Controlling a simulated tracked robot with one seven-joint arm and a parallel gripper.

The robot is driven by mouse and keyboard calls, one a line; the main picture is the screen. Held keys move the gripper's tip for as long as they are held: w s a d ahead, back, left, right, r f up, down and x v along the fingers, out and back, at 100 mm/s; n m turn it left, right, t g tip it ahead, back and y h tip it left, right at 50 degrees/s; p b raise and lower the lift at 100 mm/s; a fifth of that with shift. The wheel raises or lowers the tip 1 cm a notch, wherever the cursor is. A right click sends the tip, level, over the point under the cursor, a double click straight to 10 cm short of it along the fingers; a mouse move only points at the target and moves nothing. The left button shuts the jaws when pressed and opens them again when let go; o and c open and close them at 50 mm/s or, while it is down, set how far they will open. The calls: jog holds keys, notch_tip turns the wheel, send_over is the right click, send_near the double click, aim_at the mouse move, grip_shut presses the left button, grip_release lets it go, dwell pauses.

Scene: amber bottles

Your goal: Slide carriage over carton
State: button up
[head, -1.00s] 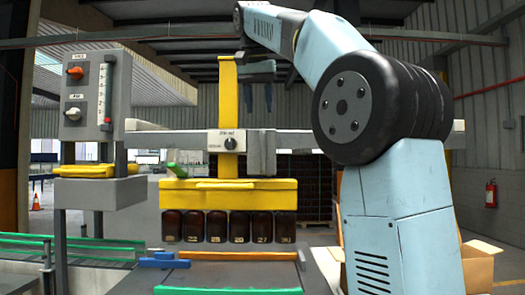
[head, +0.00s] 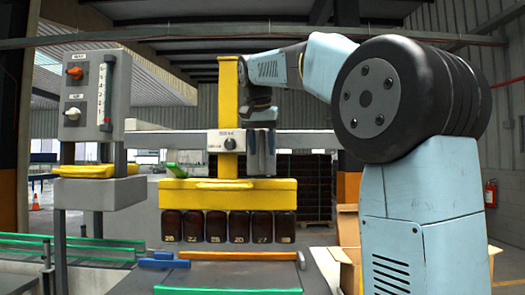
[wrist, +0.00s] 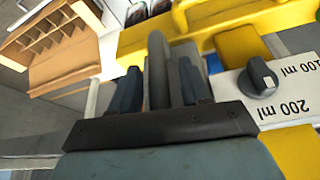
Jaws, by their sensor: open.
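The yellow carriage (head: 228,191) hangs from a horizontal rail, with a row of amber bottles (head: 238,227) under its head. It also shows in the wrist view (wrist: 195,22). The open carton (head: 349,238) stands to its right, partly hidden behind my arm. In the wrist view the carton (wrist: 62,78) is at upper left, with empty divided cells. My gripper (head: 262,152) is open and points down beside the carriage's knob. In the wrist view a dark grey upright handle (wrist: 158,70) stands between its two fingers (wrist: 162,85). I cannot tell whether they touch it.
A grey control box (head: 97,95) with an orange knob and a white knob stands at the left. The rail (head: 175,140) runs across to the right. Green guide rails (head: 100,243) and a conveyor lie below. Stacked crates (head: 305,185) stand behind.

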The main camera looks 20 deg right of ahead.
jog(key=shift+w+d+f, duration=0.15)
jog(key=shift+w+f, duration=0.05)
jog(key=shift+f, duration=0.4)
jog(key=shift+c, duration=0.2)
grip_shut()
